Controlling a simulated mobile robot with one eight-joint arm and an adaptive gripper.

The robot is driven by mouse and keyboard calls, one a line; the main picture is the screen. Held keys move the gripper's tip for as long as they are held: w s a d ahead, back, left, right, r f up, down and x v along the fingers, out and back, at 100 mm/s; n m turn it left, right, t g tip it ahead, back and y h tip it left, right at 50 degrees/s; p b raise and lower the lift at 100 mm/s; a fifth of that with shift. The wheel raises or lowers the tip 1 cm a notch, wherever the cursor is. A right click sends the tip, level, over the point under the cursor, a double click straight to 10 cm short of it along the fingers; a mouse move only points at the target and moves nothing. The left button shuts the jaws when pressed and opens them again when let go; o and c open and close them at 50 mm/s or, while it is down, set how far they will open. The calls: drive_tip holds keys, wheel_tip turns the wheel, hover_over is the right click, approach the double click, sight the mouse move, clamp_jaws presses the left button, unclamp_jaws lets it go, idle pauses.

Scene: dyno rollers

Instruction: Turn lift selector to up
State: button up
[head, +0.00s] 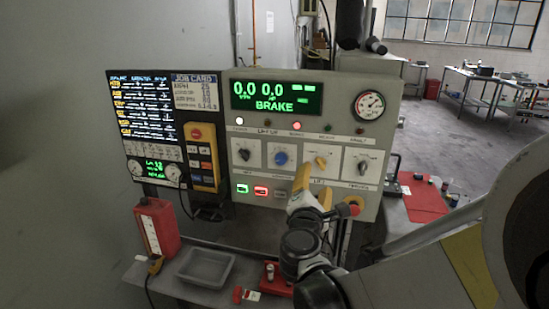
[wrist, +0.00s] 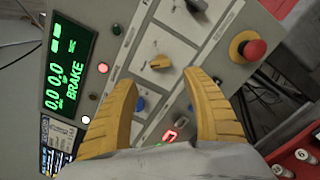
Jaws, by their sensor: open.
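The control panel (head: 300,100) carries a row of rotary knobs on white plates. The third one, a yellow-orange knob (head: 320,162), appears to be the lift selector; the label by it is too small to read surely. Its handle lies at a slant in the head view. In the wrist view the same knob (wrist: 160,62) shows just beyond the fingertips, in the space between them. My gripper (head: 314,179) is open and empty, its yellow fingers pointing at the panel. In the wrist view my gripper (wrist: 160,80) has its fingers on either side of the knob, with no clear contact.
A blue knob (head: 281,158) and black knobs flank the yellow one. A red stop button (wrist: 252,49) sticks out at the panel's lower right. Lit green and red buttons (head: 261,191) sit below the knobs. The display (head: 276,97) reads BRAKE. A grey tray (head: 206,267) is on the shelf below.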

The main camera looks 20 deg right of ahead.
sight(319, 166)
drive_tip(key=b+x, duration=0.2)
drive_tip(key=x, duration=0.7)
drive_tip(key=shift+d, duration=0.1)
drive_tip(key=shift+s, duration=0.1)
drive_tip(key=c, duration=1.2)
